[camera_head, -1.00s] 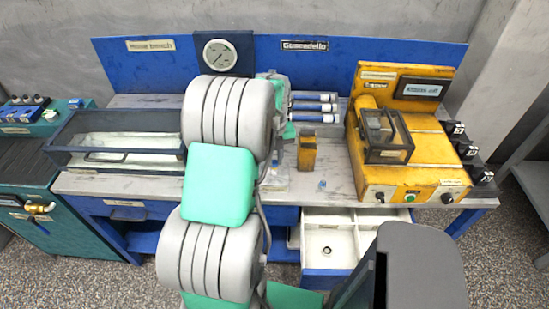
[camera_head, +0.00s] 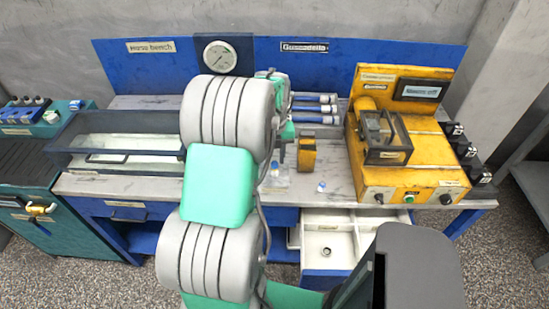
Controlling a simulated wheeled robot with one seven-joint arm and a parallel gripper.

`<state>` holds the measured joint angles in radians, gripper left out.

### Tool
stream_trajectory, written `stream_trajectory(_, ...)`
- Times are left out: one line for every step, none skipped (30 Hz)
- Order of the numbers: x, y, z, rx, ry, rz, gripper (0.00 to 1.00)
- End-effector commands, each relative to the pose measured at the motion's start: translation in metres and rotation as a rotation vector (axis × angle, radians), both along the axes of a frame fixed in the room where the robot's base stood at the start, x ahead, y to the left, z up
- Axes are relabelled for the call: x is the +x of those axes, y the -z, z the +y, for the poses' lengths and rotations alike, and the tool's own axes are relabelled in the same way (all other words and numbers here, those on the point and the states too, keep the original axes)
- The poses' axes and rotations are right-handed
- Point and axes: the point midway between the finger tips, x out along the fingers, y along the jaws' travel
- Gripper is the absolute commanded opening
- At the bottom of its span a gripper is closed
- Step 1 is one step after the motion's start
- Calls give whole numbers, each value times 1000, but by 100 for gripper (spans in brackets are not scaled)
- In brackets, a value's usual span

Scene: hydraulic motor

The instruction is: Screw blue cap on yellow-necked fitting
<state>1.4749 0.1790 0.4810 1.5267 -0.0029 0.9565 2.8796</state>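A small blue and white piece (camera_head: 321,187), which looks like a cap, lies on the bench top (camera_head: 345,192) in front of a small yellow block. A fitting with a yellowish, brass-like part (camera_head: 40,208) sits on the front of the teal cabinet at the far left; I cannot tell whether it is the yellow-necked fitting.
The yellow block (camera_head: 307,155) stands mid-bench. A yellow machine (camera_head: 428,150) stands on the right, a glass-sided tank (camera_head: 110,137) on the left. Blue-ended cylinders (camera_head: 315,109) lie at the back. An open white drawer (camera_head: 345,225) holds a small ring (camera_head: 326,252).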

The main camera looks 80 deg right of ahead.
Motion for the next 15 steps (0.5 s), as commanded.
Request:
stream_trajectory(0, -7, 0, -1, 0, 0, 31)
stream_trajectory(0, -9, 0, -1, 0, 0, 31)
stream_trajectory(0, -12, 0, -1, 0, 0, 31)
stream_trajectory(0, -14, 0, -1, 0, 0, 31)
stream_trajectory(0, -16, 0, -1, 0, 0, 31)
stream_trajectory(0, -18, 0, -1, 0, 0, 31)
stream_trajectory(0, -20, 0, -1, 0, 0, 31)
stream_trajectory(0, -22, 0, -1, 0, 0, 31)
stream_trajectory(0, -23, 0, 0, 0, 0, 31)
stream_trajectory(0, -24, 0, 0, 0, 0, 31)
stream_trajectory(0, -24, 0, 0, 0, 0, 31)
stream_trajectory(0, -23, 0, 0, 0, 0, 31)
stream_trajectory(0, -23, 0, 0, 0, 0, 31)
stream_trajectory(0, -23, 0, 0, 0, 0, 31)
stream_trajectory(0, -23, 0, 0, 0, 0, 31)
